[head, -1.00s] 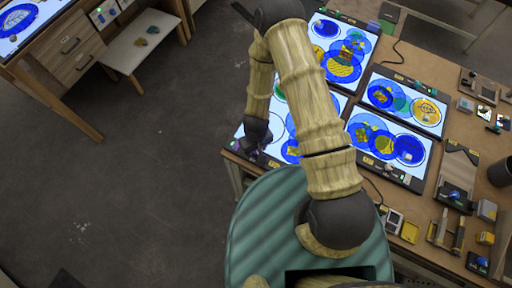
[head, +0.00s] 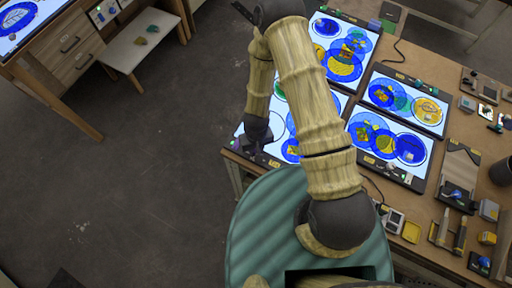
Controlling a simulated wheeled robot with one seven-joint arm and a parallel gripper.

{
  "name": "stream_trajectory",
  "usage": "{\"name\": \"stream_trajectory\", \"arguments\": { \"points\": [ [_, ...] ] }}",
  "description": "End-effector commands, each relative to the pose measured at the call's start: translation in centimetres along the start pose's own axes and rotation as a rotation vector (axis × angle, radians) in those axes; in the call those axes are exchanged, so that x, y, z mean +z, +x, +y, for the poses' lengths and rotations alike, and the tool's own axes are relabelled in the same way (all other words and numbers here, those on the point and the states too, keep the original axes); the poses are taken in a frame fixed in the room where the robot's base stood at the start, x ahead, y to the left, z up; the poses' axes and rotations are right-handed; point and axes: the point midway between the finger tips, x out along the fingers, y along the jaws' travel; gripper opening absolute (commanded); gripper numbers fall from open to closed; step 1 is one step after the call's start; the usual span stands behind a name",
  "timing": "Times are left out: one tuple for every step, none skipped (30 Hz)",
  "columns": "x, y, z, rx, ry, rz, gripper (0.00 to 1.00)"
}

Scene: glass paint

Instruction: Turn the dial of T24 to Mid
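Several lit panels with blue and yellow glass discs lie on the wooden table. No label reading T24 or Mid is legible, so I cannot tell which panel or dial is T24. My gripper (head: 250,147) is at the front left corner of the near left panel (head: 333,103), by its dark front strip (head: 270,162). My arm covers much of that panel. The fingertips are small and dark, and I cannot tell whether they touch a dial or are open or shut. The near right panel (head: 417,177) has yellow labels and small knobs along its front strip.
More panels lie behind, at the far middle (head: 365,44) and right (head: 428,122). The right of the table holds small tools, a yellow block (head: 411,232) and a dark cup (head: 501,171). A wooden desk (head: 70,65) stands at the left. The floor between is clear.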

Motion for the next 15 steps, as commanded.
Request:
{"name": "stream_trajectory", "arguments": {
  "points": [
    [-0.08, 0.13, -0.03, 0.0, 0.03, 0.002, 0.04],
    [-0.08, 0.14, -0.03, -0.001, 0.051, 0.002, 0.04],
    [-0.09, 0.15, -0.03, -0.001, 0.08, 0.002, 0.04],
    [-0.1, 0.15, -0.03, -0.001, 0.104, 0.002, 0.04],
    [-0.1, 0.15, -0.03, -0.001, 0.129, 0.002, 0.04],
    [-0.1, 0.15, -0.04, -0.001, 0.163, 0.002, 0.04],
    [-0.08, 0.16, -0.03, -0.002, 0.19, 0.002, 0.04],
    [-0.06, 0.17, -0.03, -0.002, 0.217, 0.002, 0.04],
    [-0.06, 0.17, -0.03, -0.002, 0.255, 0.001, 0.04],
    [-0.06, 0.17, -0.02, -0.002, 0.283, 0.002, 0.04],
    [-0.07, 0.16, -0.02, -0.001, 0.311, 0.002, 0.04],
    [-0.09, 0.15, -0.01, -0.001, 0.35, 0.003, 0.04],
    [-0.1, 0.15, 0.0, -0.001, 0.378, 0.003, 0.04],
    [-0.1, 0.15, 0.0, -0.002, 0.407, 0.003, 0.04],
    [-0.09, 0.16, 0.0, -0.002, 0.445, 0.003, 0.04]
  ]
}}
